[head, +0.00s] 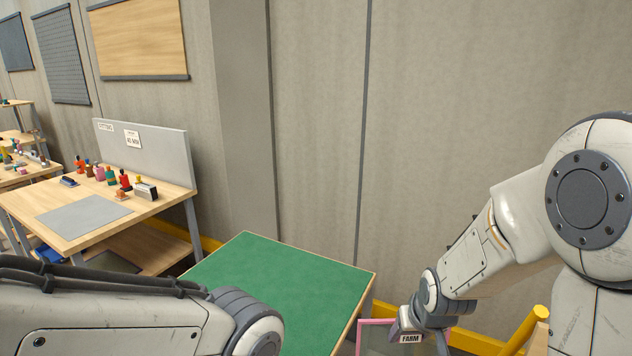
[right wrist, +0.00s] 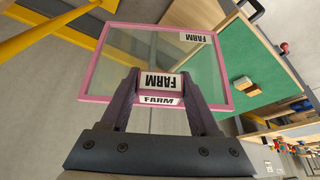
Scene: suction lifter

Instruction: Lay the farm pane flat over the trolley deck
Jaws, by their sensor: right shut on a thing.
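The farm pane (right wrist: 140,50) is a clear sheet in a pink frame with a FARM label in one corner. My right gripper (right wrist: 160,90) is shut on a lifter handle (right wrist: 160,82) marked FARM, which appears to be on the pane. It also shows in the head view (head: 408,322), just right of the green deck. The green-topped surface (head: 285,285), seemingly the trolley deck, lies left of the pane. My left gripper is out of view; only its arm shows.
A wooden workbench (head: 140,215) with several small coloured items stands left against the wall. A yellow rail (head: 525,330) is at the lower right.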

